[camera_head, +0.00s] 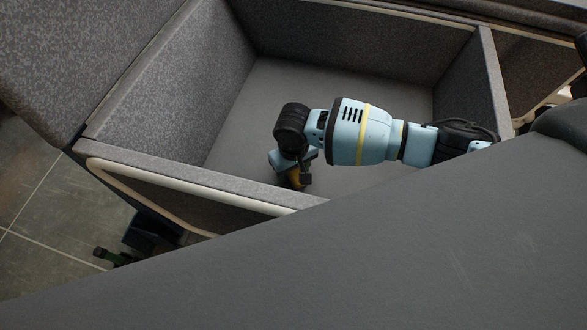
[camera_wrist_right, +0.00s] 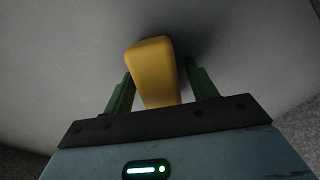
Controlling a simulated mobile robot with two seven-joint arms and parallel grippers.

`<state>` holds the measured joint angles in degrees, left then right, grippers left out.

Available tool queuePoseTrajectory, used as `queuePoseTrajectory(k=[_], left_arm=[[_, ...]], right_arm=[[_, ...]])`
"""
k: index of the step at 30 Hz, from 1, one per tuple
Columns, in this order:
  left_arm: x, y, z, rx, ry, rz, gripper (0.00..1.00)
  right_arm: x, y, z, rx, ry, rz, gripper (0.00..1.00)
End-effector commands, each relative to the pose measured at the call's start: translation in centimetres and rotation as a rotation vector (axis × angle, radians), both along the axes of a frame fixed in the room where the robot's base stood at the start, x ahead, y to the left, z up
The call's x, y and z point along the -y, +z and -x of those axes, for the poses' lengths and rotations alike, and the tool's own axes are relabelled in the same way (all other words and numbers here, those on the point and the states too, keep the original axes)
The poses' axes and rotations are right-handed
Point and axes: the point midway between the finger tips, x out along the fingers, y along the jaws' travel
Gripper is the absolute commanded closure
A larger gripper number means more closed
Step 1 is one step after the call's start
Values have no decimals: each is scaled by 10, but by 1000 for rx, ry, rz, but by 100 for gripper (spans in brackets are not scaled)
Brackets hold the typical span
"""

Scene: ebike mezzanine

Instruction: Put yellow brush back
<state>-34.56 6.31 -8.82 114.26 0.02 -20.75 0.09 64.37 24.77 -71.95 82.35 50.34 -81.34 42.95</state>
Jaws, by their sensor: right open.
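The yellow brush (camera_head: 295,178) is inside the grey felt-lined bin, partly hidden by my right gripper in the head view. In the right wrist view the brush (camera_wrist_right: 154,72) shows as a yellow block between the two green fingers. My right gripper (camera_head: 298,184) points down into the bin near its front wall. Its jaws are open, with a finger on each side of the brush; small gaps or contact are hard to judge. What seems to be my left gripper (camera_head: 108,257) is low outside the bin at left, dark, its jaws unclear.
The grey bin (camera_head: 190,178) has high walls and a pale-trimmed front edge close to my right gripper. Its floor (camera_head: 250,115) is otherwise bare where visible. A second compartment (camera_head: 535,65) lies to the right. A large dark grey surface covers the lower right. Tiled floor (camera_head: 35,205) shows at left.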

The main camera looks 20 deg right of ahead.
Motion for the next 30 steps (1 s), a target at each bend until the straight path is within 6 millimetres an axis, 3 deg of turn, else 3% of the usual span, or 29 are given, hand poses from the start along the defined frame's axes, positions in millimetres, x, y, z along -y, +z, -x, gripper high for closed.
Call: queuePoseTrajectory(k=[5,21,30], left_arm=[[0,3,-2,5,0,-1,57],[-2,24,-16,49,-2,-3,57],[-2,26,-16,50,-3,-5,57]], right_arm=[[0,12,-1,3,-1,-2,42],[0,109,-1,4,0,-1,42],[0,124,1,-1,-1,0,42]])
